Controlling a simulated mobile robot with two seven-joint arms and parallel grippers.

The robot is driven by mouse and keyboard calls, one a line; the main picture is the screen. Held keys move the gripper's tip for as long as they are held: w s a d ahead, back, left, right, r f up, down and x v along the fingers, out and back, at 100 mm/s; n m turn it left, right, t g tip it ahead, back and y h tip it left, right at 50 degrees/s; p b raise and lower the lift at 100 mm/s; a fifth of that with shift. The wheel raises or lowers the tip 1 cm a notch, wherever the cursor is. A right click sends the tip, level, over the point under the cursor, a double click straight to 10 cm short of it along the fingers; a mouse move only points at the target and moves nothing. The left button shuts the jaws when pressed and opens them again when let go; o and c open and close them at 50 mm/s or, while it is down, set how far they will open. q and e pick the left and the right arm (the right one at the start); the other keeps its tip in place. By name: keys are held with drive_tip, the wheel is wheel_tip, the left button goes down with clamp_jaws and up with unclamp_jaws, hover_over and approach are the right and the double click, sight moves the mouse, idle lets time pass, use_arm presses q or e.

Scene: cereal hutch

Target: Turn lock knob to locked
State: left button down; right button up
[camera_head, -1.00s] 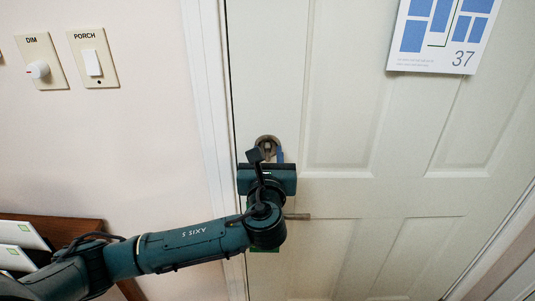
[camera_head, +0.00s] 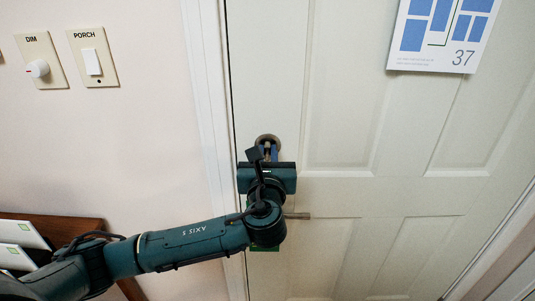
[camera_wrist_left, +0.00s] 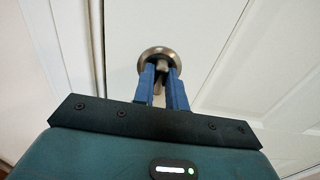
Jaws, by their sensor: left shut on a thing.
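The lock knob (camera_head: 268,142) is a round metal piece on the white door, near its left edge. In the left wrist view the knob (camera_wrist_left: 159,53) shows a round plate with a small thumb-turn standing out from it. My left gripper (camera_head: 268,154) is at the knob from below. Its blue fingers (camera_wrist_left: 162,75) are closed on the thumb-turn, one on each side. The gripper partly hides the lower part of the knob in the head view. My right gripper is not in view.
A door lever (camera_head: 297,216) sticks out to the right below my gripper. A DIM knob plate (camera_head: 41,62) and a PORCH switch plate (camera_head: 93,58) are on the wall at left. A sheet marked 37 (camera_head: 440,35) hangs on the door. Brown furniture (camera_head: 85,233) stands at lower left.

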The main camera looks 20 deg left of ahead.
use_arm(q)
drive_tip(key=shift+n, duration=0.8)
drive_tip(key=n, duration=0.3)
drive_tip(key=shift+f+n, duration=0.1)
drive_tip(key=shift+n, duration=0.2)
drive_tip(key=n, duration=0.4)
drive_tip(key=shift+a, duration=0.1)
drive_tip(key=n+b, duration=0.1)
drive_tip(key=n, duration=0.4)
drive_tip(key=shift+f, duration=0.15)
drive_tip(key=n+b, duration=0.1)
drive_tip(key=n, duration=0.2)
drive_tip(key=shift+a+n, duration=0.1)
drive_tip(key=shift+n, duration=0.2)
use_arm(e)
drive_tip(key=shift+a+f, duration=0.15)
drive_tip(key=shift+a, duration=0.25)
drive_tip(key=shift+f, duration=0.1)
